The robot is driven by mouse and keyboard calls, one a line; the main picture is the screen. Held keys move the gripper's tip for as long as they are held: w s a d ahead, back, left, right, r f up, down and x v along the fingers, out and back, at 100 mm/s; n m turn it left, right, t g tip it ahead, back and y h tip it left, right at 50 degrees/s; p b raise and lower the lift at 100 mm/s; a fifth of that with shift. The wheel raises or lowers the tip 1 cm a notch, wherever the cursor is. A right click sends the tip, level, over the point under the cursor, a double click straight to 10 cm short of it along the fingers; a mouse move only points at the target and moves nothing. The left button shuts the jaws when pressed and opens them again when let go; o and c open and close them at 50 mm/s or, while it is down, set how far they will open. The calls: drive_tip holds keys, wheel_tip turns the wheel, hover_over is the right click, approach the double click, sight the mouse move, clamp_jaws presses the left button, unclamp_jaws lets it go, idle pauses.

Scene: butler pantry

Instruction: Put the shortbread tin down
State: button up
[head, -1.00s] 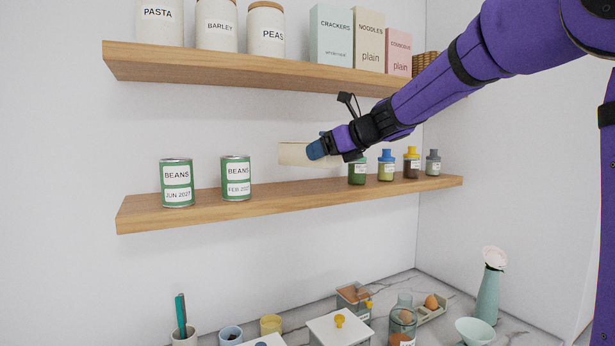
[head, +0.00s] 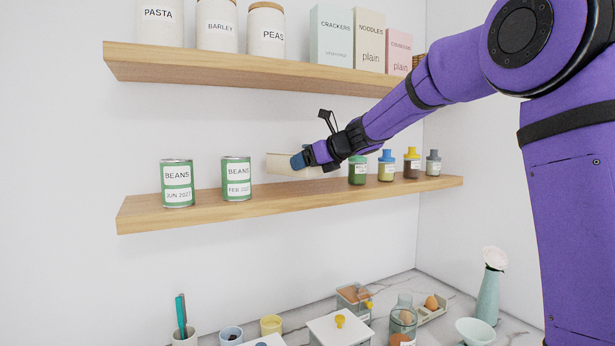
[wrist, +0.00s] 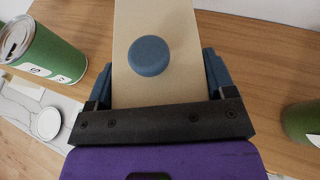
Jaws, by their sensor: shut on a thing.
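The shortbread tin (head: 280,163) is a cream, box-like thing at the middle shelf (head: 290,198), between the bean cans and the small jars. In the wrist view its tan top (wrist: 150,20) shows with a round blue knob (wrist: 149,56). My gripper (head: 298,160) is shut on the tin, with a blue finger on each side of it in the wrist view. The gripper and arm hide the tin's right part in the head view. I cannot tell whether its underside touches the shelf.
A FEB 2027 beans can (head: 236,178) stands left of the tin, with a JUN 2027 can (head: 177,183) beyond. A green jar (head: 357,170) stands close on the right, beside several others. The upper shelf (head: 240,72) is overhead. Shelf between can and jar is clear.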

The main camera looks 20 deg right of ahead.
sight(316, 170)
wheel_tip(316, 170, down, 3)
drive_tip(key=shift+f, duration=0.15)
drive_tip(key=shift+w+f, duration=0.15)
drive_tip(key=shift+f, duration=0.05)
drive_tip(key=shift+f, duration=0.1)
drive_tip(key=o, duration=1.1)
